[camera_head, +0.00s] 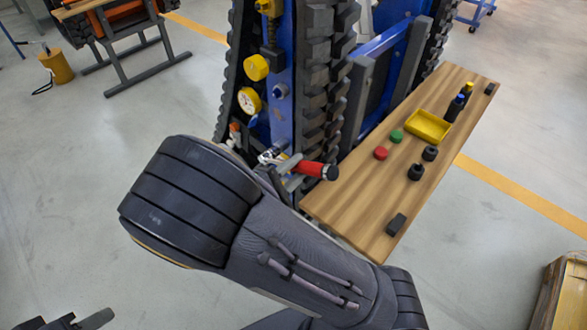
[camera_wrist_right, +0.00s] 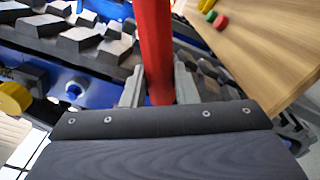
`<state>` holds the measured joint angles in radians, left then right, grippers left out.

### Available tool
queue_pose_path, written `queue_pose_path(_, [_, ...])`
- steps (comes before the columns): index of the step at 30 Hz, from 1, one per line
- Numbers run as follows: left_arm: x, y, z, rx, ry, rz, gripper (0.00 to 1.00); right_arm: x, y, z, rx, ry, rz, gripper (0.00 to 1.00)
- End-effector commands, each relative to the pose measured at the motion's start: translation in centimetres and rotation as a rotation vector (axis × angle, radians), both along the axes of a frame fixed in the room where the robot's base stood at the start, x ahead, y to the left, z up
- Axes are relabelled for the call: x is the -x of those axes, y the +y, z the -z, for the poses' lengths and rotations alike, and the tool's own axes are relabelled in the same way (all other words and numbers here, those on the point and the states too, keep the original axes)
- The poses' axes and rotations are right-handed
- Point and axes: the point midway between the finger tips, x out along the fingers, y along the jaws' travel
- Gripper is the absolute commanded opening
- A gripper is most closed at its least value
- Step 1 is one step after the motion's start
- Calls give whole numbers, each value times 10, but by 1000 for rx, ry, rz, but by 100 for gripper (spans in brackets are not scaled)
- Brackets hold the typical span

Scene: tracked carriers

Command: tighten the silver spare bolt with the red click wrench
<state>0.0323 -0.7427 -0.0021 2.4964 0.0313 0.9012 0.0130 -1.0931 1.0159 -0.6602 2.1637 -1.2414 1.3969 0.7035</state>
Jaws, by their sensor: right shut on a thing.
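The red click wrench (camera_head: 316,169) has a red handle with a black end, and silver metal shows at its other end by the blue carrier's lower side. My right gripper (camera_head: 289,176) is shut on the red handle. In the right wrist view the handle (camera_wrist_right: 155,45) runs up between the two grey fingers (camera_wrist_right: 158,88). I cannot make out the silver spare bolt for certain; the area at the wrench's silver end is small and partly covered. My left gripper (camera_head: 75,321) shows only partly at the bottom left edge, far from the wrench, and its opening is unclear.
The tracked blue carrier (camera_head: 281,45) has black treads and yellow-rimmed gauges (camera_head: 249,100). A wooden bench (camera_head: 350,196) stands close on the right, with a yellow tray (camera_head: 428,127), red and green round pieces and dark parts. Open floor lies at left.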

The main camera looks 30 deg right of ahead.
Motion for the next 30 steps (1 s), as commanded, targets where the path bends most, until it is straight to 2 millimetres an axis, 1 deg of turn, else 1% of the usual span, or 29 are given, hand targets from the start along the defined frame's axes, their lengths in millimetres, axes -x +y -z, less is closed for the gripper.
queue_pose_path(1, [0,0,4,0,0,0,42,0,0,3,-5,-16,0,0])
queue_pose_path(13, [0,0,5,0,0,0,42,1,0,2,-9,-29,0,0])
queue_pose_path(24, [0,0,24,0,0,0,42,6,-2,15,-38,-109,0,0])
queue_pose_path(30, [0,0,24,0,0,0,42,6,-2,14,-43,-119,1,0])
